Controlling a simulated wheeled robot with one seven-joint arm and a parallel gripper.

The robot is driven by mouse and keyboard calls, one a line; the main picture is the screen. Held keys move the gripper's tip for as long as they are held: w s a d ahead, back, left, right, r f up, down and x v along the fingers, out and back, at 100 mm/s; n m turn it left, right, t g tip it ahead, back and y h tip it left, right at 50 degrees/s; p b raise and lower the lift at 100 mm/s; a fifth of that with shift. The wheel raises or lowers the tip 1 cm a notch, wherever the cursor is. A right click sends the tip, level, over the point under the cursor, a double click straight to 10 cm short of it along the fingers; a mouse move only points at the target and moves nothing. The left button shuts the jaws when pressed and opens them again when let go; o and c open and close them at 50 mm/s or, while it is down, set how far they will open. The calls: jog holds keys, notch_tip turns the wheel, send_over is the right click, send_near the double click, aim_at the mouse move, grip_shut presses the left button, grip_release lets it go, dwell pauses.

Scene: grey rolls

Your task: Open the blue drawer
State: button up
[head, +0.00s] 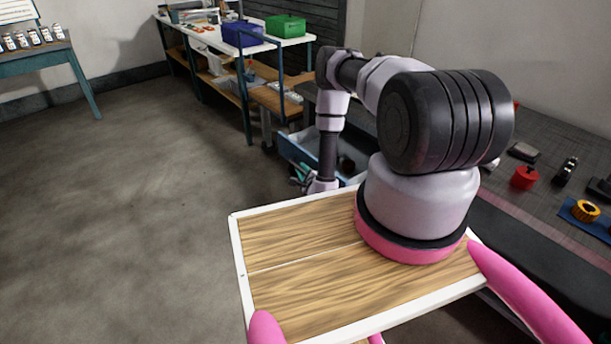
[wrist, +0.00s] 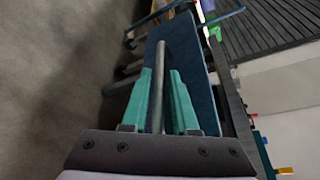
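The blue drawer (head: 298,154) sticks out from under the workbench in the head view, its open top showing a dark thing inside. Its blue front (wrist: 196,68) fills the upper middle of the wrist view, with a grey bar handle (wrist: 158,90) along it. My gripper (wrist: 160,72) has its teal fingers on both sides of this bar, close against it, and looks shut on it. In the head view my gripper (head: 303,176) is small, at the drawer's near left side, and partly hidden by my arm.
The workbench (head: 540,207) on the right carries a red part (head: 524,178) and other small things. A white-topped table (head: 290,41) behind holds a blue bin (head: 242,34) and a green bin (head: 286,27). The floor (head: 120,190) to the left is clear.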

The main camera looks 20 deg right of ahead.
jog(key=v, duration=1)
jog(key=shift+w, duration=0.1)
